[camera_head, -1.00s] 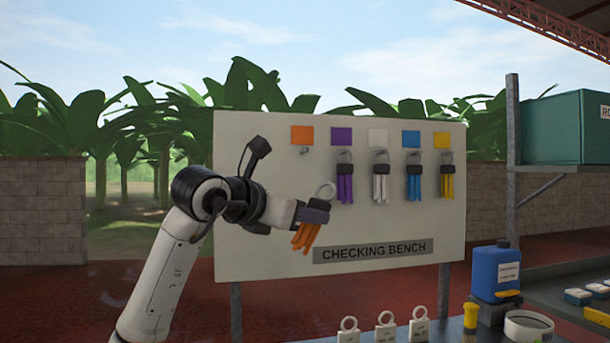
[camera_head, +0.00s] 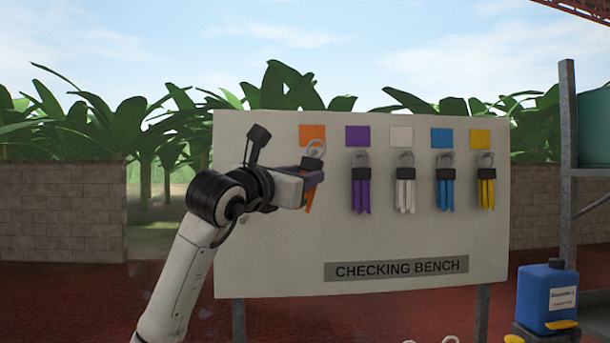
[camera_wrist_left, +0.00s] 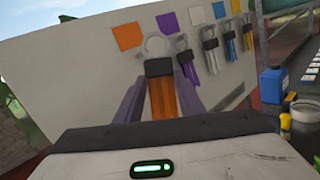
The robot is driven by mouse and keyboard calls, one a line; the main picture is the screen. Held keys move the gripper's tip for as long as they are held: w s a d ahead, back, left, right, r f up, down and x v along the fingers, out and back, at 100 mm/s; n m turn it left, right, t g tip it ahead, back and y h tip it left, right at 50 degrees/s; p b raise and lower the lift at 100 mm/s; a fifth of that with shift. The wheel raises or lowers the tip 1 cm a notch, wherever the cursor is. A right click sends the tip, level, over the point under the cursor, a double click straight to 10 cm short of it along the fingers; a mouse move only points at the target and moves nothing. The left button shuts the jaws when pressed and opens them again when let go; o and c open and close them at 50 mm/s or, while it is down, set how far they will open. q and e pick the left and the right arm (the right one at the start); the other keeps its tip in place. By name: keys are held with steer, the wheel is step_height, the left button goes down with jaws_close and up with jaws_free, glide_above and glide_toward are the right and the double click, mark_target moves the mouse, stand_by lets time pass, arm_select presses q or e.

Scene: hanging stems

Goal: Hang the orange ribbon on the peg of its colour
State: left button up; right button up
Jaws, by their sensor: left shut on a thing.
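The orange ribbon (camera_head: 308,204) hangs from my left gripper (camera_head: 312,180), which is shut on it near its dark band. Its pale ring (camera_head: 315,149) stands up above the fingers, just below the orange square (camera_head: 312,135) on the board. In the left wrist view the orange strands (camera_wrist_left: 174,98) show between the two fingers (camera_wrist_left: 158,92), with the ring (camera_wrist_left: 156,45) above, below and right of the orange square (camera_wrist_left: 127,36). The orange peg is hidden behind the ring or gripper. I cannot tell whether the ring is around it. My right gripper is not in view.
The white board (camera_head: 280,270) also carries purple (camera_head: 360,194), white (camera_head: 404,194), blue (camera_head: 445,190) and yellow (camera_head: 486,190) ribbons on pegs under matching squares. The purple one is closest to my gripper. A blue jug (camera_head: 546,295) stands at lower right.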

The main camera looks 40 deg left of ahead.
arm_select(q)
steer(key=shift+w+a+f+p, duration=0.2)
steer(key=shift+w+a+p, duration=0.15)
steer(key=shift+w+a, duration=1)
steer(key=shift+w+a+f, duration=0.3)
steer(key=shift+w+a, duration=0.35)
steer(key=shift+a, duration=0.25)
steer(key=shift+w+a+f, duration=0.3)
steer(key=shift+w+a, duration=0.3)
steer(key=shift+a, duration=0.3)
steer(key=o, duration=1.1)
steer(key=shift+a, duration=0.15)
